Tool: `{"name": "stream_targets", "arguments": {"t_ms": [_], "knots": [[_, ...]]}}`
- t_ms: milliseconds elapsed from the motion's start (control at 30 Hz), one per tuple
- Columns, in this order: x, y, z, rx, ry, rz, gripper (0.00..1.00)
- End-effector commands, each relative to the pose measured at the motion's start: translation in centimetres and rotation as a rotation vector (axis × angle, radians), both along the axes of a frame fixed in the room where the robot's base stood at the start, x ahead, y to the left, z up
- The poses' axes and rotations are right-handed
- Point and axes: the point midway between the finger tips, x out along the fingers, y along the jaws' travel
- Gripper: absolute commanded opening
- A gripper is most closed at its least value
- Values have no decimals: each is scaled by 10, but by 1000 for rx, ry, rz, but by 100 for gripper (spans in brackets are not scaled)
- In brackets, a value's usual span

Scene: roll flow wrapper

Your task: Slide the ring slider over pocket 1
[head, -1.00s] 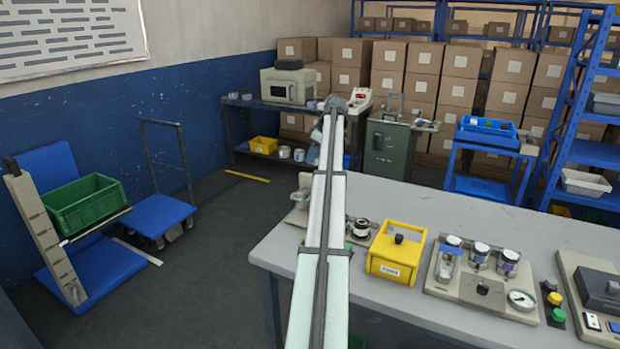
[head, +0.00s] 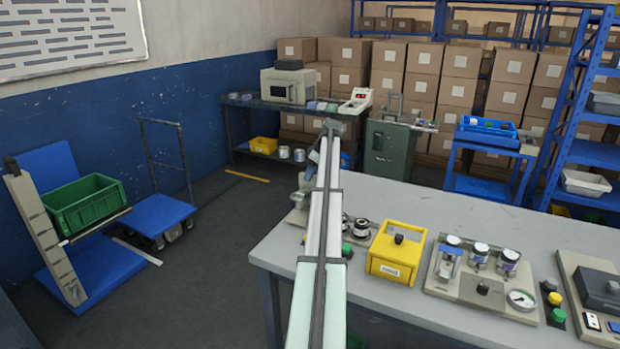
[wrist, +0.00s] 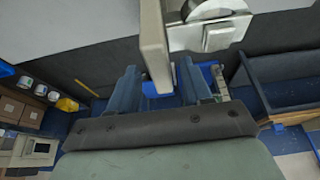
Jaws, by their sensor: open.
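My gripper (wrist: 158,66) is open in the wrist view, its two blue-grey fingers apart. A beige upright slab (wrist: 153,40) shows between and beyond the fingers; whether they touch it I cannot tell. Beside it is a pale block (wrist: 208,32) with a round part at the top edge. In the head view my arm stretches away past the table's left end and hides most of the gripper. A beige device (head: 298,217) stands at that end, partly behind the arm. I cannot clearly make out the ring slider or pocket 1.
On the grey table (head: 420,205) are a dark-and-white ring-shaped part (head: 361,229), a yellow box (head: 396,252) and a board with jars (head: 485,280). A blue cart (head: 160,218) and a green crate (head: 85,205) are at left. Open floor lies between them and the table.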

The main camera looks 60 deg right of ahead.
Motion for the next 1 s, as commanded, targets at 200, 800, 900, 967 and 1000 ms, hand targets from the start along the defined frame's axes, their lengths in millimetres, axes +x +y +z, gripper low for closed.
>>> {"name": "stream_targets", "arguments": {"t_ms": [200, 800, 900, 967, 1000], "knots": [[8, 0, -18, 1, 1, 0, 49], [9, 0, -21, 0, 0, 0, 29], [9, 0, -21, 0, 0, 0, 19], [9, 0, -21, 0, 0, 0, 14], [9, 0, -21, 0, 0, 0, 10]]}}
